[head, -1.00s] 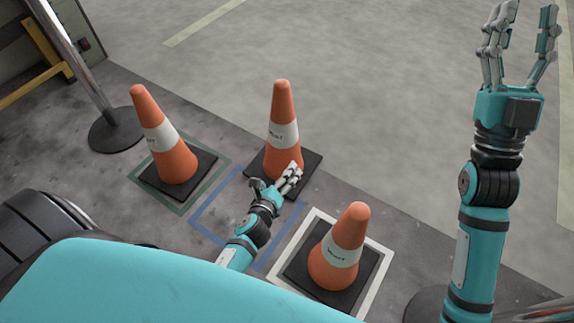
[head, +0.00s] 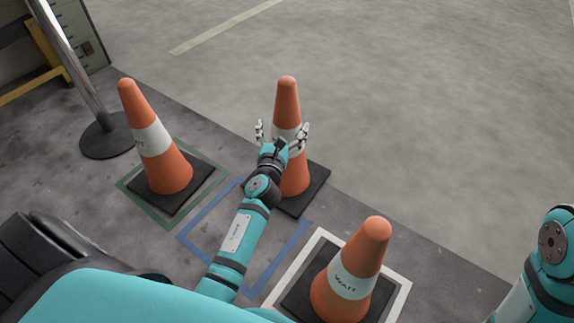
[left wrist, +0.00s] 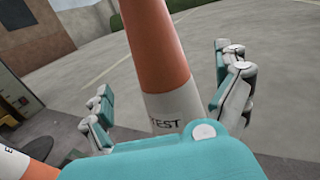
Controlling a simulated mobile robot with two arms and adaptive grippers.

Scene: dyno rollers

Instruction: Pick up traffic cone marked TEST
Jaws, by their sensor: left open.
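The TEST cone (head: 287,95) is orange with a white band on a black square base, standing upright just beyond the blue floor outline. In the left wrist view it rises between the fingers, with TEST readable on its band (left wrist: 162,110). My left gripper (head: 282,128) is open, with its fingers spread to either side of the cone at about band height. The near side of the band is partly hidden by the hand. I cannot tell whether the fingers touch the cone. My right gripper is out of view.
Another cone (head: 163,165) stands in a green outline at left; a WAIT cone (head: 352,270) stands in a white outline (head: 400,300) at front right. The blue outline (head: 290,243) lies between. A metal post (head: 75,65) stands at back left. Open floor lies beyond.

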